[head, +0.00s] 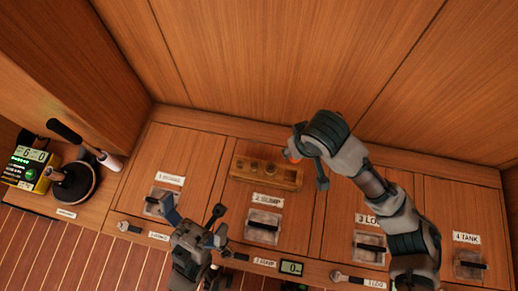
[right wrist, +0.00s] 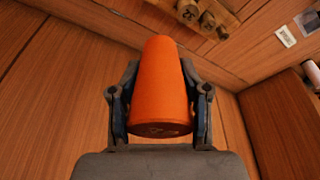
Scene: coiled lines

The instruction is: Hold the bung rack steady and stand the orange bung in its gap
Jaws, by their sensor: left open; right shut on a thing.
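The wooden bung rack (head: 266,178) lies along the back of the second floor panel, with brown bungs standing toward its left and middle. Its right end is close to my right gripper, and I cannot make out the gap clearly. The rack also shows at the top of the right wrist view (right wrist: 229,18). My right gripper (head: 305,160) is shut on the orange bung (right wrist: 160,80), above and right of the rack; in the head view the bung (head: 291,155) is mostly hidden. My left gripper (head: 193,211) is open and empty, in front and left of the rack, apart from it.
Labelled panels with recessed latches, such as the tank latch (head: 470,264), surround the rack. Spanners (head: 130,228) and a small display (head: 291,267) lie along the front strip. A yellow meter (head: 24,168) and a black round tool (head: 75,182) stand far left. Wooden walls close the back.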

